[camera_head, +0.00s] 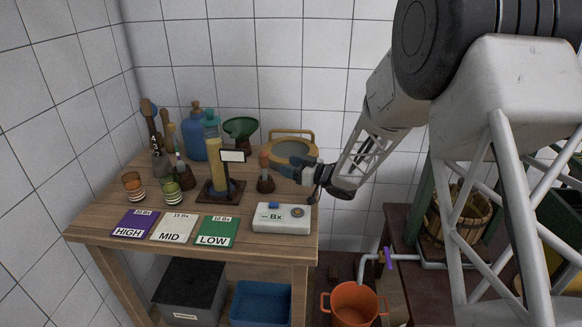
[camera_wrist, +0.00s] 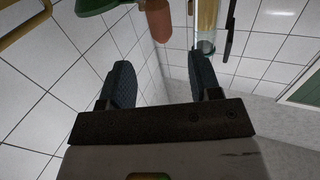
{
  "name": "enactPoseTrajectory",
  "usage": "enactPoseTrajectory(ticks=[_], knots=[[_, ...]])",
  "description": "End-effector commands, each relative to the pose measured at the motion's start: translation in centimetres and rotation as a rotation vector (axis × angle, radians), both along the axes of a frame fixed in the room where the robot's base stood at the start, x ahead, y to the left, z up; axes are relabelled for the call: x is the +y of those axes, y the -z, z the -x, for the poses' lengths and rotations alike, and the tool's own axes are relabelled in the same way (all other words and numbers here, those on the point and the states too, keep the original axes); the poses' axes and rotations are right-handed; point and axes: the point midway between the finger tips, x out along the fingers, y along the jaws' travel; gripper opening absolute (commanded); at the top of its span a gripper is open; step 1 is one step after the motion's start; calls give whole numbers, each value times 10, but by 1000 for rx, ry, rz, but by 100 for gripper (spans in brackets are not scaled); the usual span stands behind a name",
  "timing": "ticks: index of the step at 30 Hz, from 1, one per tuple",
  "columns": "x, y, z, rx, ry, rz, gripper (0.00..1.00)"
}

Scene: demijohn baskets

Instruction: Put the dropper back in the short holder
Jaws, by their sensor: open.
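The dropper appears to be the piece with the orange-red bulb (camera_head: 264,157), upright in a short dark brown holder (camera_head: 265,185) near the middle of the table. Its orange bulb also shows at the top of the wrist view (camera_wrist: 158,18). My gripper (camera_head: 282,164) is just right of the bulb, pointing left toward it. In the wrist view my gripper (camera_wrist: 160,62) is open, with nothing between its blue fingers. The bulb lies beyond the fingertips, roughly in line with the gap. The dropper's lower part is hidden in the holder.
A tall cylinder on a stand (camera_head: 217,170) with a white tag is left of the dropper. A Bx meter (camera_head: 282,218) lies in front. A green funnel (camera_head: 240,128) and a round sieve (camera_head: 291,148) are behind. HIGH, MID and LOW cards (camera_head: 216,231) line the front edge.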

Motion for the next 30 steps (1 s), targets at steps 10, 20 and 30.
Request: enactPoseTrajectory(ticks=[10,20,30], knots=[[0,-1,0,-1,4,3,58],[-21,-30,-3,-12,146,76,58],[-95,-94,16,34,523,274,58]])
